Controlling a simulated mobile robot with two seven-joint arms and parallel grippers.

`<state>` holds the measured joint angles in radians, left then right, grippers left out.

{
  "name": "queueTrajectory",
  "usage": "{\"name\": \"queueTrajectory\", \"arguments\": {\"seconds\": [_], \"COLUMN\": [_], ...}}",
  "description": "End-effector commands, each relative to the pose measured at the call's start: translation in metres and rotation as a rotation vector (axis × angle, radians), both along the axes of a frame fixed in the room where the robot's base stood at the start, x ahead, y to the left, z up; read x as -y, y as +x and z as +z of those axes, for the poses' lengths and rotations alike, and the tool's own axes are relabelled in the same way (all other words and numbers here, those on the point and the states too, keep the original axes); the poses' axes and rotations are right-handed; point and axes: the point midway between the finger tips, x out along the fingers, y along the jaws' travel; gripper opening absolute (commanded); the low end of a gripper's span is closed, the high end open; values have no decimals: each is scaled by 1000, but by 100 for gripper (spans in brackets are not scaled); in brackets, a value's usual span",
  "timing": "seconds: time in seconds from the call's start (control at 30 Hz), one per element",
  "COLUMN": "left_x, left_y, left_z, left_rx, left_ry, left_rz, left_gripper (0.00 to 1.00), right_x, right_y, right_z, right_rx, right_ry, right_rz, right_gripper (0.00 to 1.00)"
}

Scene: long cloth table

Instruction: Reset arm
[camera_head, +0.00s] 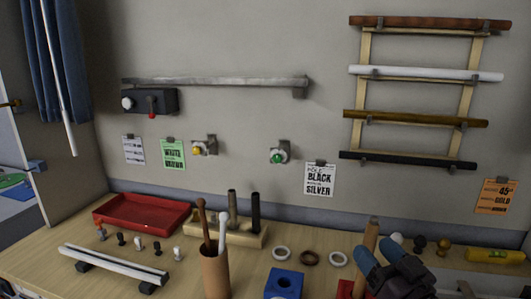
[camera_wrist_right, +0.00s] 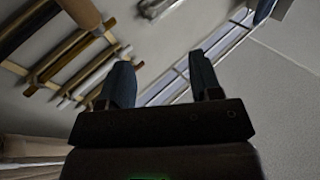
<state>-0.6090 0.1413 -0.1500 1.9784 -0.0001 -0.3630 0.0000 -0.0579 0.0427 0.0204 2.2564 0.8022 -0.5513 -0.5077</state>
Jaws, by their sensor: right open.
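My right gripper (camera_head: 377,256) shows at the lower right of the head view, above the front of the wooden table (camera_head: 250,284). Its two blue fingers are apart and hold nothing. My left gripper is not in view.
A red tray (camera_head: 143,222), a tan cup (camera_head: 215,274) with two sticks, a blue block (camera_head: 285,283), several rings and a yellow level (camera_head: 494,256) stand on the table. A wall rack (camera_head: 362,100) holds several rods. A white rod (camera_head: 115,262) lies at the front left.

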Motion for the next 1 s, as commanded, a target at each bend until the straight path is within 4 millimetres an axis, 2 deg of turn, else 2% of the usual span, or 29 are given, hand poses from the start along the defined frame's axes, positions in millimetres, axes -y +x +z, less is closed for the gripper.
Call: {"name": "queueTrajectory", "arguments": {"seconds": [0.03,0.2,0.3,0.4,0.6,1.0], "left_x": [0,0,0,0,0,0], "left_y": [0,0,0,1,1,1], "left_z": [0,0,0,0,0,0], "left_rx": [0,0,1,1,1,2], "left_ry": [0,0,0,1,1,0], "left_rz": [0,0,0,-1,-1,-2], "left_gripper": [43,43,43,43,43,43], "right_x": [-1,3,13,25,43,69], "right_y": [-12,-59,-95,-128,-178,-251], "right_z": [-25,-105,-147,-175,-206,-230], "right_rx": [-96,-451,-667,-842,-1078,-1377], "right_ry": [-49,-197,-264,-311,-363,-413], "right_rz": [10,10,-22,-66,-151,-305], "right_gripper": [58,58,58,58,58,58]}}
